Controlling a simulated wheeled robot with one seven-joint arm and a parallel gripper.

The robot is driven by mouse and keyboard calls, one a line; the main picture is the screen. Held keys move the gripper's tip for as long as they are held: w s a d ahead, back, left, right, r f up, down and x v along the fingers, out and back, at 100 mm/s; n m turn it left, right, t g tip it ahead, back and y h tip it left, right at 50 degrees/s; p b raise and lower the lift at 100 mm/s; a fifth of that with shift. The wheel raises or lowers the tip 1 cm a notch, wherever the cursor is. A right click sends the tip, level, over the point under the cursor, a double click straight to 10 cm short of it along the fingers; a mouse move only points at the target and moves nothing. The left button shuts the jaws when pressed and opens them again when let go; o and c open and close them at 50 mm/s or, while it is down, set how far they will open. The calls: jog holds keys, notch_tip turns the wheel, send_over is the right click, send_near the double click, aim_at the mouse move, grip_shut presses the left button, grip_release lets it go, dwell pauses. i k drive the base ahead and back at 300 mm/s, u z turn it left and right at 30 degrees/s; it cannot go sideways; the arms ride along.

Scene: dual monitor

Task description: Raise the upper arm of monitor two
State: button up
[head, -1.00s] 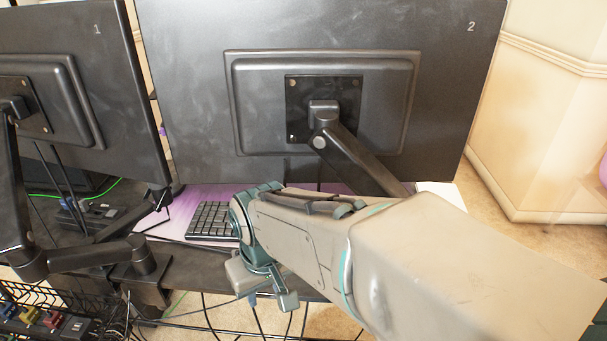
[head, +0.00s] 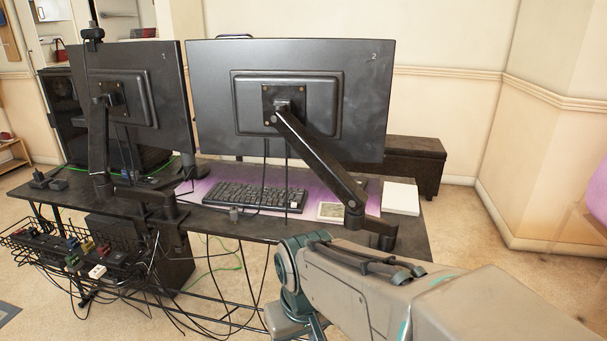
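Monitor two (head: 350,80), marked 2, is seen from behind, held above the desk. Its upper arm (head: 318,158) is a dark bar slanting from the mount at the monitor's back down right to a joint near the desk. The lower arm (head: 375,226) joins it above the desk's right part. My gripper (head: 300,322) is at the bottom edge, in front of the desk and below the upper arm, apart from it in the picture. Its fingers are cut off or too unclear to judge.
Monitor one (head: 170,75) stands left on its own arm. The desk (head: 270,224) holds a keyboard (head: 250,195) and a white box (head: 400,198). A wire basket (head: 125,262) and loose cables hang at the front left. Floor is free at right.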

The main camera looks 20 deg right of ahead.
aim_at(346, 188)
jog(key=z, duration=0.45)
jog(key=i, duration=0.65)
jog(key=z, duration=0.25)
jog(key=k, duration=0.45)
jog(key=u, duration=0.6)
jog(key=i, duration=0.2)
jog(key=z, duration=0.5)
